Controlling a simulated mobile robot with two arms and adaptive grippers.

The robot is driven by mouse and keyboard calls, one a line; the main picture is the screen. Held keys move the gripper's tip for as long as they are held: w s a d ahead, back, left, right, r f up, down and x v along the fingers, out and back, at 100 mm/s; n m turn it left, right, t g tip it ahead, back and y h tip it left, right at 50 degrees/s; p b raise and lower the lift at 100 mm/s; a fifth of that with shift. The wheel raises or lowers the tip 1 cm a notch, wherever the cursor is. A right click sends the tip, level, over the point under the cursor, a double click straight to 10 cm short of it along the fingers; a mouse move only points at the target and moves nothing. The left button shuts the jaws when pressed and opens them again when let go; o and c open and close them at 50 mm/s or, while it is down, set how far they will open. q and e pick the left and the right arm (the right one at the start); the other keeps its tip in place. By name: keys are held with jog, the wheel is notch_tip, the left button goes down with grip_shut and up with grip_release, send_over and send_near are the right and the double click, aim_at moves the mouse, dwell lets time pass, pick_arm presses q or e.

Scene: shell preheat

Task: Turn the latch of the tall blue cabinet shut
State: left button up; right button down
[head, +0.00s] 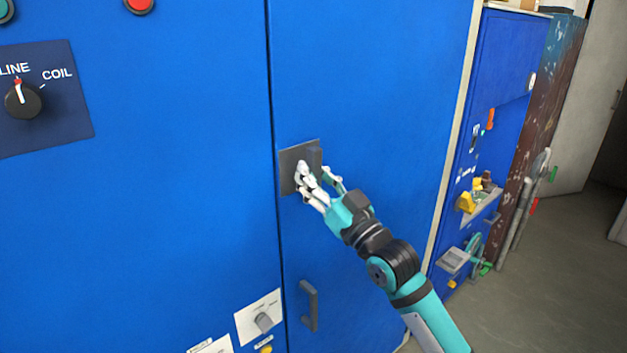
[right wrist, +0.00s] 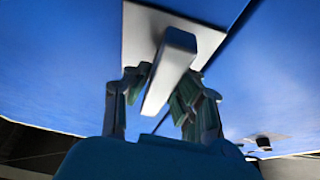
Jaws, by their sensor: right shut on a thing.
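The tall blue cabinet (head: 375,75) fills most of the head view. Its latch is a grey handle (head: 315,157) on a dark square plate (head: 288,170), near the seam between the two blue panels. My right gripper (head: 318,172) is at the latch and partly hides it in the head view. In the right wrist view the latch handle (right wrist: 170,75) is a grey bar on a pale plate (right wrist: 140,35). The fingers of my right gripper (right wrist: 162,95) are on both sides of the bar, shut on it. My left gripper is not in view.
Below the latch is a grey pull handle (head: 309,306), and a small knob panel (head: 259,318) is to its left. A LINE/COIL selector (head: 22,100) is at far left. Another blue cabinet (head: 500,70) stands to the right. Open floor (head: 555,260) lies at far right.

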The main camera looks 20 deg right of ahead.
jog(key=shift+n+y, duration=0.3)
jog(key=c, duration=1.2)
grip_release()
jog(key=shift+o, duration=0.2)
jog(key=v, duration=1.2)
